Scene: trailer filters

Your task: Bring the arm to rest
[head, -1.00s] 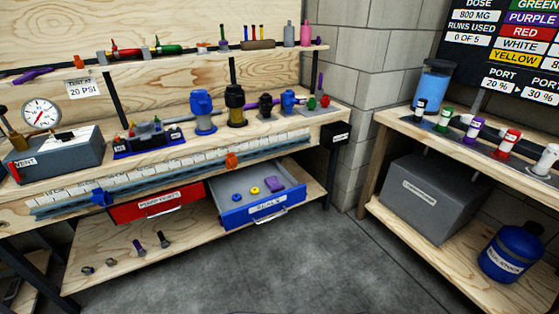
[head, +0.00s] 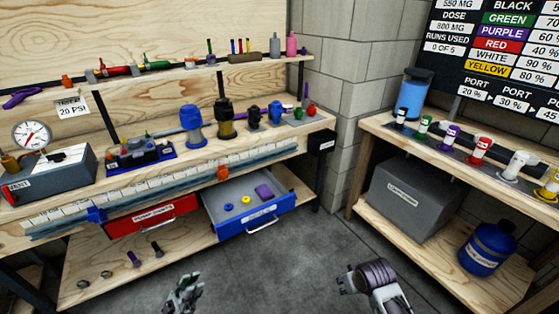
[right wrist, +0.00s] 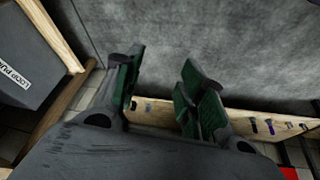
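My left gripper (head: 184,294) shows at the bottom of the head view, left of centre, with grey and green finger parts. It is over the floor in front of the left bench, apart from everything, and its opening is too small to judge. Part of my right arm (head: 378,284) rises at the bottom right of centre, also over bare floor. In the right wrist view my right gripper (right wrist: 160,72) has its green-padded fingers spread apart with nothing between them. The floor lies beyond them.
The left bench holds pump bodies, a gauge box (head: 48,172) and an open blue drawer (head: 257,222) jutting out with small parts inside. The right bench holds coloured vials, with a grey box (head: 410,198) and blue jug (head: 487,248) below. Floor between is clear.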

